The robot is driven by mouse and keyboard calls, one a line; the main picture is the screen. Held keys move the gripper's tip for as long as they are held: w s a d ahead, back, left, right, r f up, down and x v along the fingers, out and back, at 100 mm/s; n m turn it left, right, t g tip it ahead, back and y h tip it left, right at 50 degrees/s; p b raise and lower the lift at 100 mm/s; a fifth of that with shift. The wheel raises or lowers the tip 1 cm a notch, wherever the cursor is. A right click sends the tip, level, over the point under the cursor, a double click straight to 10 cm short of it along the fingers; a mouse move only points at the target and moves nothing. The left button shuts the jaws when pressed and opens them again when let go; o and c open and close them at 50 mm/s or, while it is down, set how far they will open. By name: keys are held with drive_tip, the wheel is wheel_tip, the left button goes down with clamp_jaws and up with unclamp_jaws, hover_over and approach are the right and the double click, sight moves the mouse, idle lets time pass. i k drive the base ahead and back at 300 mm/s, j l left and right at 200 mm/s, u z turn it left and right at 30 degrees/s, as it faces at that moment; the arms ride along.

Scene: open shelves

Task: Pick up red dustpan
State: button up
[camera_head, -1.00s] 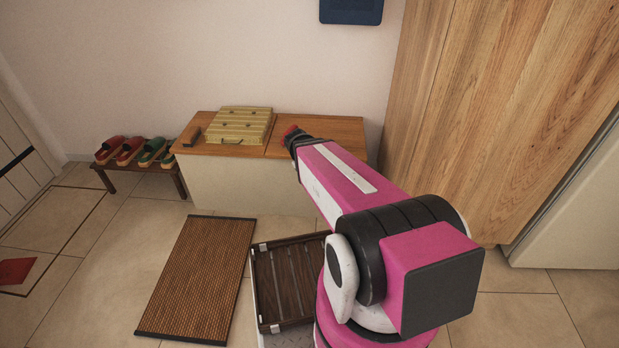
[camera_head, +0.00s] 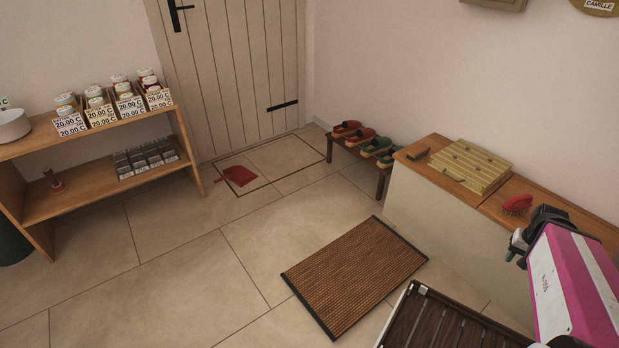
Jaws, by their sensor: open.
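The red dustpan (camera_head: 240,176) lies flat on the tiled floor in front of the wooden door, its short handle pointing left. My gripper (camera_head: 516,252) is at the right of the picture, at the end of my pink and white arm, beside the low wooden bench. It is far from the dustpan and holds nothing that I can see. Its fingers are small and partly hidden by the arm.
A shelf (camera_head: 100,150) with jars and price cards stands at left. A low rack (camera_head: 352,152) of slippers stands right of the door. A bench (camera_head: 425,212) bears a striped box (camera_head: 470,166) and a red brush (camera_head: 517,204). A brown mat (camera_head: 357,275) lies centrally; floor left of it is clear.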

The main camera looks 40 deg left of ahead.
sight(239, 175)
drive_tip(key=u, duration=2.2)
drive_tip(key=j+z, duration=0.5)
drive_tip(key=k+j+z, duration=0.1)
drive_tip(key=j+z, duration=0.15)
drive_tip(key=z, duration=0.25)
drive_tip(key=j+z, duration=0.25)
drive_tip(key=z, duration=0.25)
drive_tip(key=k+j+z, duration=0.15)
drive_tip(key=z, duration=0.3)
drive_tip(key=k+j+z, duration=0.1)
drive_tip(key=z, duration=0.4)
drive_tip(key=k+j+z, duration=0.15)
drive_tip(key=z, duration=0.35)
drive_tip(key=k+j+z, duration=0.1)
drive_tip(key=z, duration=0.4)
drive_tip(key=k+j+z, duration=0.15)
drive_tip(key=z, duration=0.3)
drive_tip(key=k+j+z, duration=0.15)
drive_tip(key=z, duration=0.35)
drive_tip(key=k+z, duration=0.15)
drive_tip(key=z, duration=0.3)
drive_tip(key=k+j+z, duration=0.15)
drive_tip(key=k+z, duration=0.6)
drive_tip(key=k+u, duration=0.3)
drive_tip(key=k+j+u, duration=0.2)
drive_tip(key=k+u, duration=0.15)
drive_tip(key=k+j+u, duration=0.3)
drive_tip(key=k, duration=0.15)
